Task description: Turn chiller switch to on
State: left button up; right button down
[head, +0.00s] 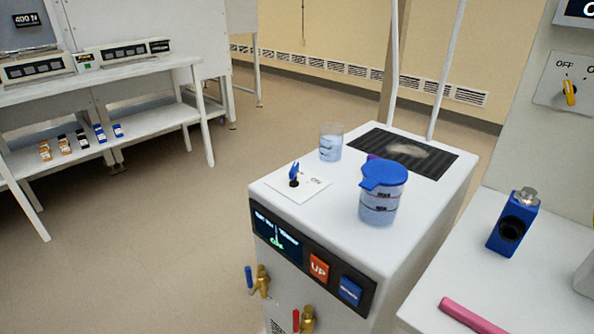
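A white floor-standing unit (330,208), which looks like the chiller, stands in the middle of the head view. On its top, near the front left corner, a white plate (312,190) carries a small switch (294,174) with a blue lever on a black base. The word ON is printed to the right of the lever. The lever stands roughly upright, away from the ON label. The front has a lit display (277,237), an orange UP button (319,268) and a blue button (350,291). Neither of my grippers is in view.
On the unit's top stand a clear beaker (331,146), a blue-lidded jug (379,205) and a dark grille (425,152). A right-hand bench holds a blue device (514,222) and a pink bar (470,316); a yellow knob (570,92) is above. Floor to the left is clear.

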aim_at(292, 173)
jog(key=i+j+u, duration=0.1)
jog(key=i+u, duration=0.15)
jog(key=i, duration=0.85)
